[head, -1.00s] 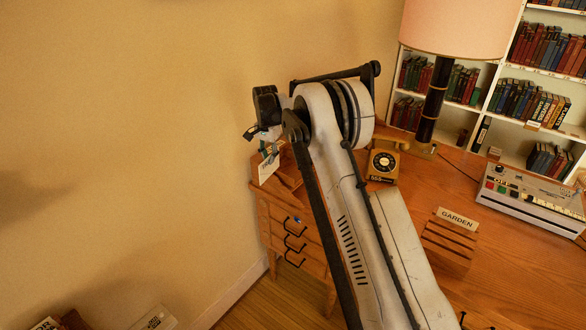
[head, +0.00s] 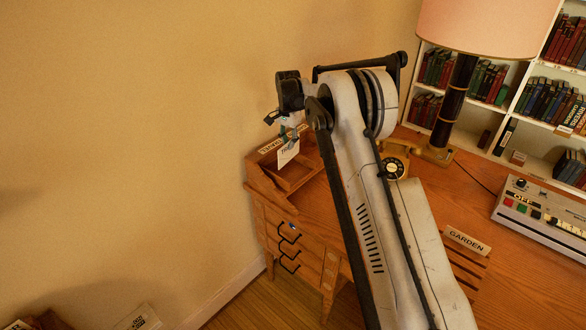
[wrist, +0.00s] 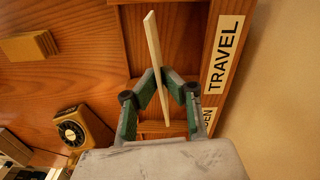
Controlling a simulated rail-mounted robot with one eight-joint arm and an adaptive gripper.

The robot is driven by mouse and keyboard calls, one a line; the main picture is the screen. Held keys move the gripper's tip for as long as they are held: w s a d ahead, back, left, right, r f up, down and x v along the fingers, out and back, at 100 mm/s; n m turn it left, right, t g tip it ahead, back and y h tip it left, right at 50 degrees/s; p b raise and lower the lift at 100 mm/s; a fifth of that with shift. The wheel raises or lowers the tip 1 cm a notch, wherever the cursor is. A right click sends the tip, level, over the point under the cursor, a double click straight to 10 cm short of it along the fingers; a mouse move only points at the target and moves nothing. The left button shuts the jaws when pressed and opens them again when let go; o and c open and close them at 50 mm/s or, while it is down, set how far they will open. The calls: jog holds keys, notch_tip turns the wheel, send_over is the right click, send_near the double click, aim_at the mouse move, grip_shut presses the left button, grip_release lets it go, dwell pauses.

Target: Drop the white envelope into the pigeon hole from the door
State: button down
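My gripper (head: 287,138) is shut on the white envelope (head: 287,154), which hangs below the fingers over the wooden pigeon-hole unit (head: 262,176) at the left end of the desk. In the wrist view, the envelope (wrist: 153,45) shows as a thin edge between the two green-padded fingertips (wrist: 169,85). It is tilted, above the unit's wooden dividers (wrist: 211,45). A "TRAVEL" label (wrist: 223,55) is on the unit's rim beside the envelope. A second label (wrist: 208,119), ending in "EN", is partly hidden by a finger.
A wooden rack labelled "GARDEN" (head: 466,242) is at front right. The wall (head: 130,120) is close behind the unit. My arm hides part of the desk.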

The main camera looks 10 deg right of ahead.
aim_at(289, 154)
jog(key=shift+f+b, duration=0.55)
jog(key=shift+f, duration=2.05)
jog(key=c, duration=1.8)
grip_release()
jog(key=shift+c, duration=0.2)
notch_tip(289, 154, up, 12)
jog(key=shift+r, duration=0.1)
